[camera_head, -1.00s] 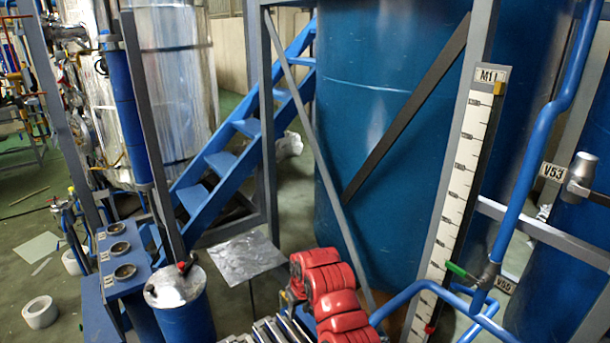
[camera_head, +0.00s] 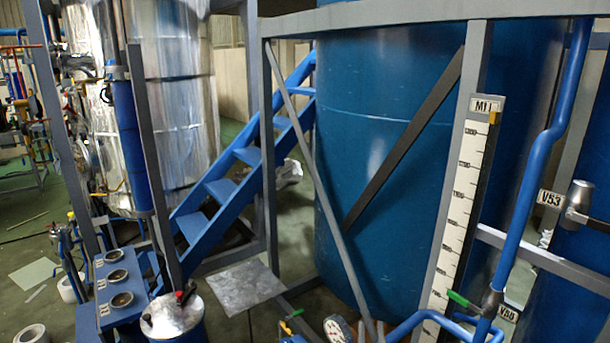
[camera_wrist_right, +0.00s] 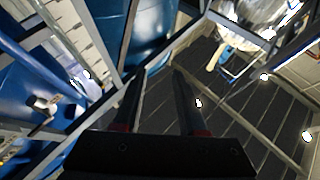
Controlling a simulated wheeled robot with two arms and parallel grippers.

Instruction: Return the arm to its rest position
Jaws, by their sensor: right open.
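My right gripper (camera_wrist_right: 158,73) shows in the right wrist view with its two dark fingers apart and nothing between them. No gripper shows in the head view, and my left gripper is in neither view. Where the right gripper is relative to the large blue tank (camera_head: 400,190) cannot be told from the head view.
Blue stairs (camera_head: 230,180) and a grey frame stand by the tank. A level scale (camera_head: 462,190) marked M11, blue pipes (camera_head: 535,170) and valve V53 (camera_head: 578,200) are at right. A blue drum (camera_head: 175,318), a metal plate (camera_head: 232,288) and a gauge (camera_head: 338,329) stand in front.

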